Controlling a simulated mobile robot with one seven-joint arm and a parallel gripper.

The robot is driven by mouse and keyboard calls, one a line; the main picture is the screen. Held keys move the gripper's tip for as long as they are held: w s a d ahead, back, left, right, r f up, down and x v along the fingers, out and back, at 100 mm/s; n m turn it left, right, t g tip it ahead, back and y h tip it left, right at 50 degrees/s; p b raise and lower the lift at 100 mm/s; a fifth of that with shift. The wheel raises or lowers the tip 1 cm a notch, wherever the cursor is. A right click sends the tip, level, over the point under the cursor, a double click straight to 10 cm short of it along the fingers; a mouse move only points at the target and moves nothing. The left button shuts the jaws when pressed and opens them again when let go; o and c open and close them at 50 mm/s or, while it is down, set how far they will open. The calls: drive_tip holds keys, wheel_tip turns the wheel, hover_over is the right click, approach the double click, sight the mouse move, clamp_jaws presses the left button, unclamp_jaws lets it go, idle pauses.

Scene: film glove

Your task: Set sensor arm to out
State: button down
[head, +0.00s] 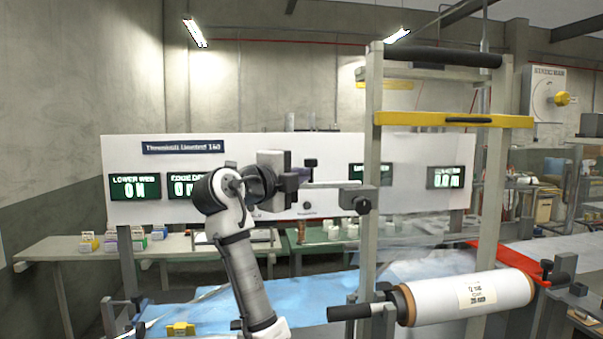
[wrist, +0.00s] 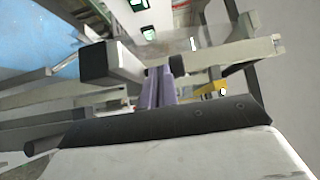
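A light horizontal bar with a dark square block (head: 360,200) at its right end stands in front of the white panel in the head view; it looks like the sensor arm. In the wrist view a dark block on a light bar (wrist: 100,62) lies just left of the fingertips. My gripper (head: 278,168) is at the bar's left end in the head view, partly overlapping it. In the wrist view its purple-grey fingers (wrist: 162,88) are close together, with a small dark part at their tips. I cannot tell whether they touch the bar.
An upright frame (head: 370,150) with a yellow-edged crossbar (head: 455,121) stands right of the gripper. A white film roll (head: 470,298) sits low at the right. Blue film (head: 200,305) spans below. Green displays (head: 135,187) are on the white panel (head: 240,150) behind.

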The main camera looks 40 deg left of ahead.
drive_tip(key=shift+w+a+r+h, duration=0.15)
drive_tip(key=shift+w+a+h, duration=0.15)
drive_tip(key=shift+w+a, duration=0.05)
drive_tip(key=shift+w, duration=0.1)
idle(0.3)
